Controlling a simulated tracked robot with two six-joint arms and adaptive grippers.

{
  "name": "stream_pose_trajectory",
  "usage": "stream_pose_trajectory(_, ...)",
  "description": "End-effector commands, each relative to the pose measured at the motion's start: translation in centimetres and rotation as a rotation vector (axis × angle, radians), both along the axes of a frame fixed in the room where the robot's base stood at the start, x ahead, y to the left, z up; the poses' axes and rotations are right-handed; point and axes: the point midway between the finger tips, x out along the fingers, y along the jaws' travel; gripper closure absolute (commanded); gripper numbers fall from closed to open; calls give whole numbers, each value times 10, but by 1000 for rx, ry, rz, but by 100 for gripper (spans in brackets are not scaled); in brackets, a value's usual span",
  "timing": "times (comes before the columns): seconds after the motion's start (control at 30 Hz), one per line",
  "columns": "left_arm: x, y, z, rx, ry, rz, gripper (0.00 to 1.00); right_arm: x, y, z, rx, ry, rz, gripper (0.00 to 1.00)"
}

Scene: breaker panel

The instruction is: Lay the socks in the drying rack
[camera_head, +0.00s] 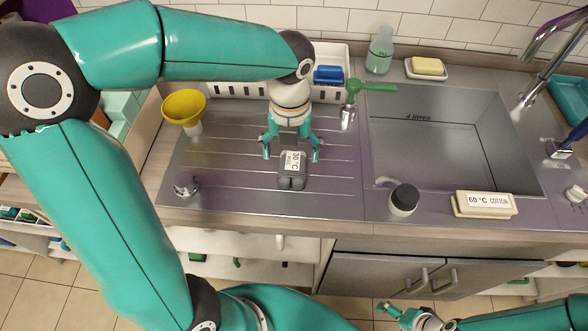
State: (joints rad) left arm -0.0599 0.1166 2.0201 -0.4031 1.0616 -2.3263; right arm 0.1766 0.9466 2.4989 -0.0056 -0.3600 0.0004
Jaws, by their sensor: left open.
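A dark grey bundle (292,183) with a white "30 °C" label sits on the ribbed draining board; it looks like the socks. My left gripper (291,153) is open, pointing down, with its fingers spread on either side just behind the bundle in the picture. I cannot tell whether they touch it. A white slotted rack (228,91) stands behind against the tiles, partly hidden by my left arm. My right gripper (415,314) shows only in part at the bottom edge, in front of the cabinet; its opening is unclear.
A yellow funnel (184,107), a metal piece (186,187) and a green-handled tool (370,86) surround the board. A blue item (328,75) is at the rack. A dark-topped jar (403,200) and a "60 °C COTTON" block (484,204) stand before the empty sink (430,150).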

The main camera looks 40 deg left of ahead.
Motion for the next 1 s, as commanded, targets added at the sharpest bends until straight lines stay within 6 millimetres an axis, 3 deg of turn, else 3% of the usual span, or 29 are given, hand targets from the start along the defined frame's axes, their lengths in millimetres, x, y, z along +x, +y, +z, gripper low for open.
stream_pose_trajectory(0.4, -1, -5, -48, -1, 5, 1, 12, 0, 0, 3, 0, 0, 0, 18)
stream_pose_trajectory(0.7, -1, -5, -52, -1, 2, 1, 12, 0, 0, 3, 0, 0, 0, 18)
stream_pose_trajectory(1.0, -1, -4, -52, -2, 1, 1, 62, 0, 0, 3, 0, 0, 0, 18)
